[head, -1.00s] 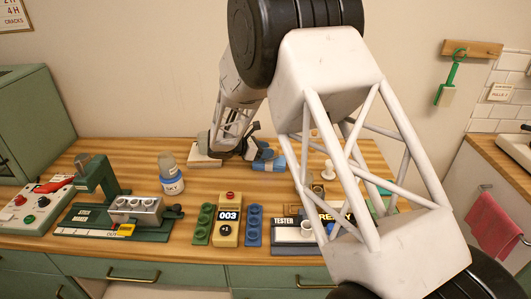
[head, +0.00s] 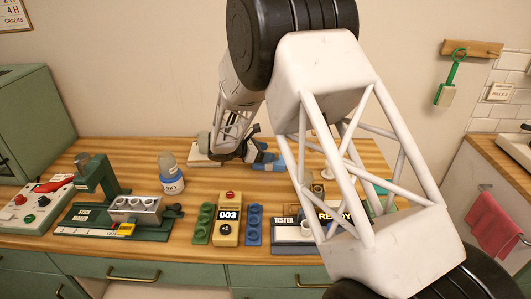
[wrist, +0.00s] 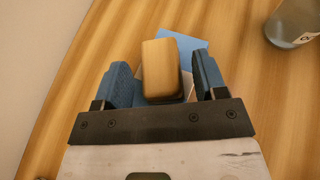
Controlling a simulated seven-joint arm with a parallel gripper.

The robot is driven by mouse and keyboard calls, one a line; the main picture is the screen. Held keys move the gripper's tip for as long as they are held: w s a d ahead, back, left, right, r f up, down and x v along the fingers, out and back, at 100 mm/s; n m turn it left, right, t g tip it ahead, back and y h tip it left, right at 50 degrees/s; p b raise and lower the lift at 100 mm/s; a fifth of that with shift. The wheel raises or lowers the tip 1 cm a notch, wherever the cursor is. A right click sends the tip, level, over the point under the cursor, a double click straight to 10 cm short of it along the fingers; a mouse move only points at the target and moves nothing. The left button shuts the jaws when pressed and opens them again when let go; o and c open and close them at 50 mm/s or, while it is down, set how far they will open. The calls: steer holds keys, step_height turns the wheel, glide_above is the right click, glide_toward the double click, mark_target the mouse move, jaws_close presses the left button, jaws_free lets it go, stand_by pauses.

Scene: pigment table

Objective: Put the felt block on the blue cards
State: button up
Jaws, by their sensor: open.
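A tan block with rounded edges, which looks like the felt block (wrist: 161,70), lies between my fingers in the wrist view. A blue card (wrist: 197,44) shows behind and under it. A sliver of a pale pinkish card shows beside the block's right side. My gripper (wrist: 162,78) is open, with a blue finger on each side of the block and a gap visible at both sides. In the head view my gripper (head: 262,158) is low over the back of the table, and the block is not clearly visible there.
A bottle labelled SKY (head: 169,175) stands left of my gripper; a bottle (wrist: 293,22) also shows at the wrist view's upper right. A counter box reading 003 (head: 228,216), green and blue strips, a tester (head: 291,233) and a stamping press (head: 100,190) line the front.

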steer(key=shift+r, duration=0.2)
steer(key=v, duration=1.2)
steer(key=shift+w, duration=0.1)
stand_by(0.6)
steer(key=s+d+r+m+g+y, duration=0.25)
steer(key=s+d+r+m, duration=0.35)
steer(key=s+d, duration=0.45)
steer(key=s+d+r+m+g+y, duration=0.25)
steer(key=s+d+r+m, duration=0.25)
steer(key=s+d+r, duration=0.55)
steer(key=s+d+m+y, duration=0.2)
steer(key=s+d+m, duration=0.1)
steer(key=s, duration=0.5)
steer(key=s+d+m+t+y, duration=0.1)
steer(key=s+d+m+y, duration=0.2)
steer(key=s, duration=0.6)
steer(key=s+d+m+t+y, duration=0.1)
steer(key=s+d+m+y, duration=0.1)
steer(key=s+m, duration=0.3)
steer(key=s+d, duration=0.1)
steer(key=s, duration=0.3)
steer(key=shift+m+y, duration=0.3)
steer(key=shift+m, duration=0.1)
